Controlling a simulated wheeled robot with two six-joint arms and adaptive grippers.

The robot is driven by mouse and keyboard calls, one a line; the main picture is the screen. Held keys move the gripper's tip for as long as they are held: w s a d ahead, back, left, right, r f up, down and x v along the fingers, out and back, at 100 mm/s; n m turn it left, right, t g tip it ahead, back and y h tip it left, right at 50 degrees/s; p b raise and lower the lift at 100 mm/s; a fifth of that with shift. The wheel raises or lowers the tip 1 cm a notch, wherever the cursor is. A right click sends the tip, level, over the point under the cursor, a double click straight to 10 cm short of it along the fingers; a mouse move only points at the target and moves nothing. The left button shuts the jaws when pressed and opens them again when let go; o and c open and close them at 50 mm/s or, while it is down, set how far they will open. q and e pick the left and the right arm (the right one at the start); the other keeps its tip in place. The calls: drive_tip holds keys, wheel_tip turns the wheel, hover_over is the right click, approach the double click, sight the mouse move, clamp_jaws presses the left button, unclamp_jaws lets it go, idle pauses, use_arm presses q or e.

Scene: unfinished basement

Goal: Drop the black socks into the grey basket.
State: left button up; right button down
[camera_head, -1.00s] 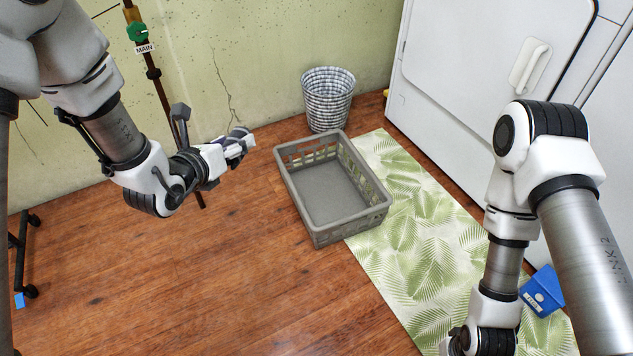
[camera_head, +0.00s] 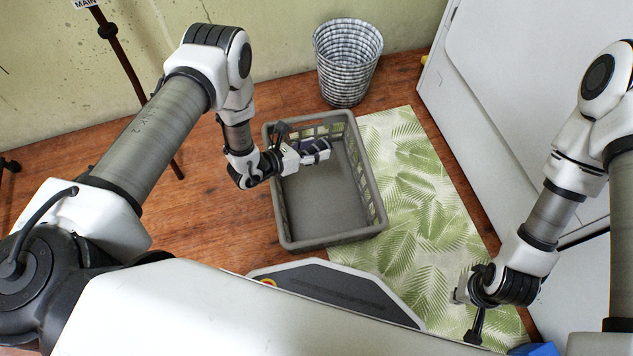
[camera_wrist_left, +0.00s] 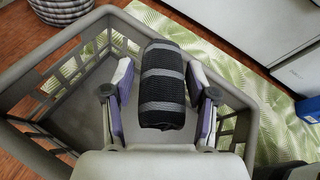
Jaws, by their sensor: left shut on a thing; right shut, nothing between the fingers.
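The grey basket (camera_head: 335,238) stands on the floor in the middle of the head view, with its rim and slotted walls also showing in the left wrist view (camera_wrist_left: 55,55). My left gripper (camera_head: 318,150) is over the basket's far part. In the left wrist view the black socks (camera_wrist_left: 163,85), a rolled bundle with grey stripes, sit between the fingers of my left gripper (camera_wrist_left: 162,100), which is shut on them. The basket floor shows below them. My right gripper (camera_head: 465,310) is shut and empty, low over the mat at the right; its fingertips are small in view.
A checkered round bin (camera_head: 347,65) stands behind the basket by the wall. A green leaf-patterned mat (camera_head: 420,190) lies right of the basket. A white appliance (camera_head: 510,100) stands at the right. A blue box (camera_head: 535,349) is at the lower right.

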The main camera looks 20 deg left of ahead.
use_arm(q)
drive_tip(key=shift+s+f, duration=0.4)
drive_tip(key=shift+f, duration=0.35)
drive_tip(key=shift+f+b, duration=0.35)
wheel_tip(320, 180, down, 5)
drive_tip(key=b, duration=0.5)
drive_tip(key=shift+f, duration=0.15)
drive_tip(key=o, duration=1.2)
drive_tip(key=shift+s, duration=0.1)
